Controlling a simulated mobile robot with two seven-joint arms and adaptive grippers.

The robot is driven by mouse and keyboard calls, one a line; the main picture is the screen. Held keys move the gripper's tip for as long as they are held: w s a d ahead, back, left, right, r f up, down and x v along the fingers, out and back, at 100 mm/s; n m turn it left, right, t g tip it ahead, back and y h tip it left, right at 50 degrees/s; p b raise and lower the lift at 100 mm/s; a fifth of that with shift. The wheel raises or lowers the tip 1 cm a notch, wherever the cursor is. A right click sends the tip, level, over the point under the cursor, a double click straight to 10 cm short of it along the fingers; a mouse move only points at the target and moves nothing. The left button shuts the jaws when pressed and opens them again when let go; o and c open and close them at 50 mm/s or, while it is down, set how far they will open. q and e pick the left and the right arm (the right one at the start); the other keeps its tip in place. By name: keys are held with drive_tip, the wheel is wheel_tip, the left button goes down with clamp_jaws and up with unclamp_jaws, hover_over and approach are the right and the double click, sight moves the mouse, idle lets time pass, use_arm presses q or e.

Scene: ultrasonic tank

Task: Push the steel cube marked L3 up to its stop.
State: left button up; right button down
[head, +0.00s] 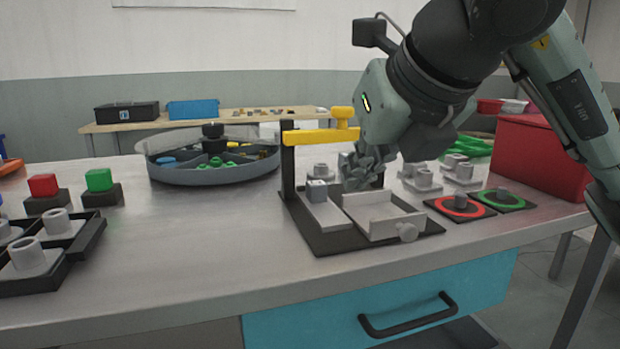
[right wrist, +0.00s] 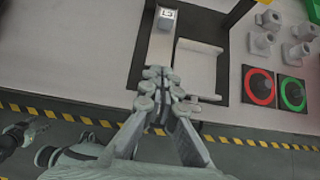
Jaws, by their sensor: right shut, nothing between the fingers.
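The steel cube (head: 317,191) is a small grey block at the far end of a pale channel (head: 326,214) on a dark fixture plate (head: 328,241). In the right wrist view the cube (right wrist: 167,19) shows a dark mark on a white top label, which looks like L3. My right gripper (head: 355,174) is shut and empty, above the fixture and right of the cube in the head view. In the right wrist view its fingertips (right wrist: 162,85) overlap the channel's near part, apart from the cube. I cannot clearly make out the stop.
A yellow clamp bar (head: 319,136) on a black post spans above the cube's end. A pale tray (head: 378,215) with a round knob sits beside the channel. Red-ringed (head: 459,206) and green-ringed pads lie right; a red box (head: 541,157) stands behind.

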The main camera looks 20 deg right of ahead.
sight(318, 203)
drive_tip(key=x, duration=0.3)
drive_tip(key=shift+w+f, duration=0.25)
drive_tip(key=shift+f, duration=0.05)
drive_tip(key=x, duration=0.5)
drive_tip(key=shift+w+f, duration=0.1)
drive_tip(key=shift+w, duration=0.05)
drive_tip(key=w, duration=0.3)
drive_tip(key=shift+w+a+f, duration=0.1)
drive_tip(key=shift+w+f, duration=0.1)
drive_tip(key=shift+w, duration=0.1)
use_arm(q)
drive_tip(key=shift+d+f, duration=0.1)
drive_tip(key=shift+f, duration=0.65)
use_arm(e)
drive_tip(key=shift+w, duration=0.55)
